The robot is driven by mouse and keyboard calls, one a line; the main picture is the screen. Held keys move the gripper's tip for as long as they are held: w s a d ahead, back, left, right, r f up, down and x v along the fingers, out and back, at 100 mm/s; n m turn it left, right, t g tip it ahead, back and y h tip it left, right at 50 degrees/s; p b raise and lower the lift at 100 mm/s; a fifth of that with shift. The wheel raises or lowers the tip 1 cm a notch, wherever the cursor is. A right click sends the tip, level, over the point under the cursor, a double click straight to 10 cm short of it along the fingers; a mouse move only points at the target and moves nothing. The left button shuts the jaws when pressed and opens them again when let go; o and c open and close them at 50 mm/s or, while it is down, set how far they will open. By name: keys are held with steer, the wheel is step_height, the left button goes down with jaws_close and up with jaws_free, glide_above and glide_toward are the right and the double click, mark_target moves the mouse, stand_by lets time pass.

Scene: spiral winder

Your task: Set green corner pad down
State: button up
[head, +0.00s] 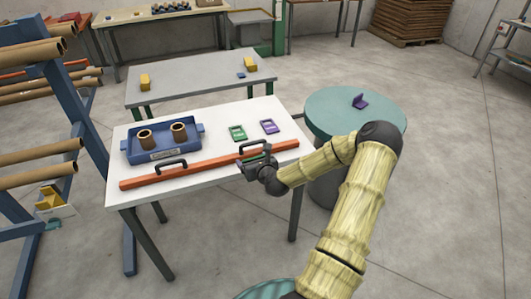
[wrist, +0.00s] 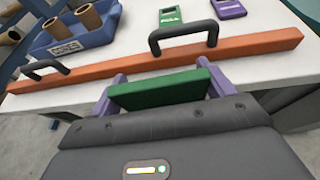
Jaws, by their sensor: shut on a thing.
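My gripper (head: 258,163) is at the front right of the white table, close to the orange bar. In the wrist view its two purple fingers (wrist: 162,86) are shut on the green corner pad (wrist: 160,92), one at each side. The pad shows as a flat dark green block with a brighter top edge. It appears in front of the orange bar; its height above the table is hard to tell. In the head view the pad is mostly hidden by the gripper.
The orange bar (head: 205,166) with two black handles lies along the white table (head: 205,117). A blue tray (head: 162,157) holds two brown tubes. A green tag (head: 237,133) and a purple tag (head: 269,126) lie behind the bar. A round teal table (head: 335,110) bears a purple corner piece (head: 360,101).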

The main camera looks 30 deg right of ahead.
steer(key=s+a+f, duration=0.2)
steer(key=a, duration=0.5)
steer(key=s+a+f+n+y, duration=0.1)
steer(key=s+a+f, duration=0.1)
steer(key=a, duration=0.6)
steer(key=s+a+f+n+y, duration=0.1)
steer(key=s+a+f, duration=0.1)
steer(key=a, duration=0.5)
steer(key=shift+s+a+f, duration=0.25)
steer(key=shift+s+f, duration=0.05)
steer(key=shift+f, duration=0.45)
steer(key=shift+w+a, duration=0.1)
